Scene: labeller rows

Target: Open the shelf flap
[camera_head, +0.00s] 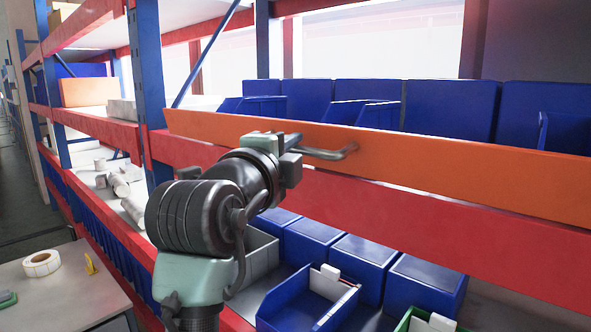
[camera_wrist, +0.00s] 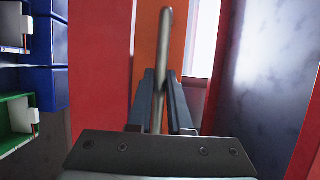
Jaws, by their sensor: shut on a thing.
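The shelf flap (camera_head: 430,154) is a long orange panel along the front of the upper shelf, above a red beam. It stands in front of the lower part of the blue bins; whether it tilts outward is hard to tell. Its grey bar handle (camera_head: 335,154) is near the left part of the panel. My gripper (camera_head: 297,158) is at the left end of the handle, its fingers mostly hidden by my wrist there. In the wrist view, my gripper (camera_wrist: 160,105) has its two dark fingers closed around the handle (camera_wrist: 165,45), with the orange flap (camera_wrist: 146,50) behind.
Blue bins (camera_head: 430,108) stand behind the flap, and more bins (camera_head: 305,300) sit on the shelf below. A blue post (camera_head: 150,90) rises left of the flap. A grey table (camera_head: 65,295) with a tape roll (camera_head: 41,264) is at lower left.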

